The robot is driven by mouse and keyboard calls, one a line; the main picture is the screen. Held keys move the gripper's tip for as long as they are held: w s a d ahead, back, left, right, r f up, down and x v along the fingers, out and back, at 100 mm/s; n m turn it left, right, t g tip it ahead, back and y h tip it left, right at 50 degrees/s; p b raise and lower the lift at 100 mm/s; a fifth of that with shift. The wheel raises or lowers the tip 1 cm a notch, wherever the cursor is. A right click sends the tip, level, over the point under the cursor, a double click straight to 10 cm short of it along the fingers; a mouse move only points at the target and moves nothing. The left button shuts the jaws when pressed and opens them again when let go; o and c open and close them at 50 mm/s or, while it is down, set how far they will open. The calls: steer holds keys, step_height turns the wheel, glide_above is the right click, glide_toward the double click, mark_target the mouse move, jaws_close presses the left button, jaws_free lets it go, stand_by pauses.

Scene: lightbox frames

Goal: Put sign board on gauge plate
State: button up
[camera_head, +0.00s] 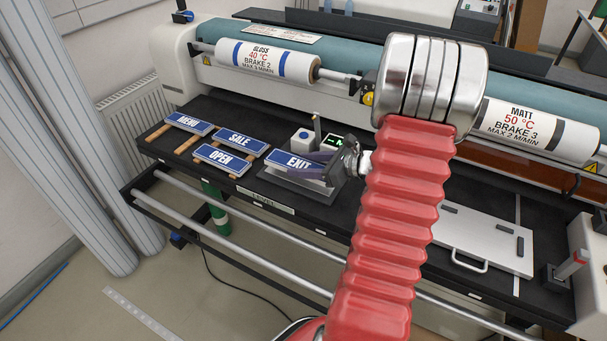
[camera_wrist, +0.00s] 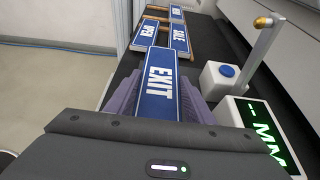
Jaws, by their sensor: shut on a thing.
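A blue sign board with white EXIT lettering (camera_head: 290,162) is held in my gripper (camera_head: 310,167). In the wrist view the EXIT board (camera_wrist: 158,80) lies between the two purple fingers, its lettering facing up. The gauge plate (camera_head: 297,190) is a grey metal block at the front of the black bench, with a blue-buttoned white box, a post and a green-lit display at its back. The board is over the plate in the head view, hiding part of it. I cannot tell whether board and plate touch.
MENU (camera_head: 188,123), SALE (camera_head: 240,141) and OPEN (camera_head: 224,158) boards lie on wooden strips to the left. The blue-buttoned box (camera_wrist: 220,78) and green display (camera_wrist: 265,130) stand close beside my gripper. A roller machine (camera_head: 345,65) runs behind. A handled grey plate (camera_head: 478,238) lies at right.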

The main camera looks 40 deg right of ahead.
steer(key=shift+f, duration=1.8)
steer(key=shift+f, duration=0.1)
steer(key=o, duration=1.1)
steer(key=shift+s+d+r, duration=0.1)
steer(key=shift+s+r, duration=0.05)
steer(key=shift+r, duration=0.05)
steer(key=v, duration=1.1)
steer(key=shift+s+d+r, duration=0.1)
steer(key=shift+s+r, duration=0.05)
steer(key=shift+s, duration=0.15)
